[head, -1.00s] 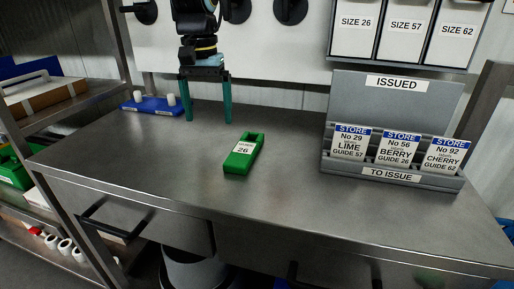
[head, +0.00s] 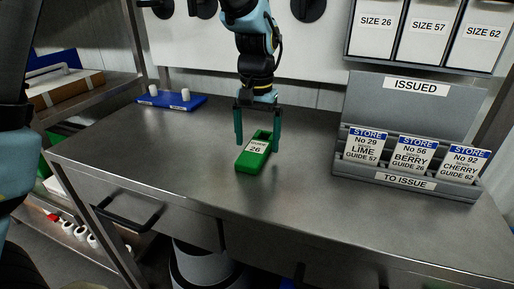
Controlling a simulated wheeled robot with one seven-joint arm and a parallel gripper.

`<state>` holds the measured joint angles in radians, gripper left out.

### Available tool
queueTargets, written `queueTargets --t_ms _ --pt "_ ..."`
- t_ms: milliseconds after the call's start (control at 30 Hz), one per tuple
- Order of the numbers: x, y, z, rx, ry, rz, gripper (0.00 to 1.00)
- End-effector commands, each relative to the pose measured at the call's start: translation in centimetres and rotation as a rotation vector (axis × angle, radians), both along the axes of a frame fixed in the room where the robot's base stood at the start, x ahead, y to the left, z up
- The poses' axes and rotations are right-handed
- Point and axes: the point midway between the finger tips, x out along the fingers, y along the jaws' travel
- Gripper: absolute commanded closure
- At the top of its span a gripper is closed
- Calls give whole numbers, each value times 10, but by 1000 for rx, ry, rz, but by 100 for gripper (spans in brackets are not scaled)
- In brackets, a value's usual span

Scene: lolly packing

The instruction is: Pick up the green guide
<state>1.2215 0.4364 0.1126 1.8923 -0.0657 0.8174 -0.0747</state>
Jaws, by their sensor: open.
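The green guide (head: 251,160) lies flat on the steel bench in the head view. It is a small green block with a slot and a white label reading 26. My gripper (head: 257,147) points down over its far end, with its two teal fingers apart, one on the left side and one on the right. Nothing is held. I cannot tell whether the fingers touch the guide.
A grey card rack (head: 411,100) with store cards stands on the right of the steel bench (head: 330,225). A blue base with two white pegs (head: 171,101) sits at the back left. White size bins (head: 420,28) hang above. The bench front is clear.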

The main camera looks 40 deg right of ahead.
Motion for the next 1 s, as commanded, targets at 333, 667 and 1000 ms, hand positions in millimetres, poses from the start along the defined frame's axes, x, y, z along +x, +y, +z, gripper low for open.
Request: queueTargets --t_ms 333,667,1000 --pt "0 0 -18 -1 -1 -1 0" --pt "0 0 -17 -1 -1 -1 30" --pt "0 0 -17 -1 -1 -1 69"
